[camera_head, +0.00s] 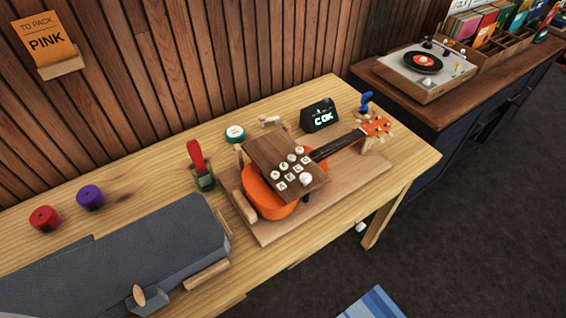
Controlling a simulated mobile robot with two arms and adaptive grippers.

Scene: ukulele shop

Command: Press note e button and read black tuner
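The black tuner (320,116) stands at the back of the wooden table. Its lit display seems to read "C OK". A brown wooden button panel (262,150) sits over the body of an orange ukulele (262,196). The letters are too small to tell surely which button is note e. The ukulele lies on a wooden board with its neck to the right. Neither of my grippers is in view.
A red-handled tool (198,160) and a teal round tin (235,133) stand left of the ukulele. Red (44,218) and purple (90,197) rolls lie at the left, behind a dark grey case (130,262). A "PINK" card (46,41) hangs on the wall. A record player (426,68) stands on the right cabinet.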

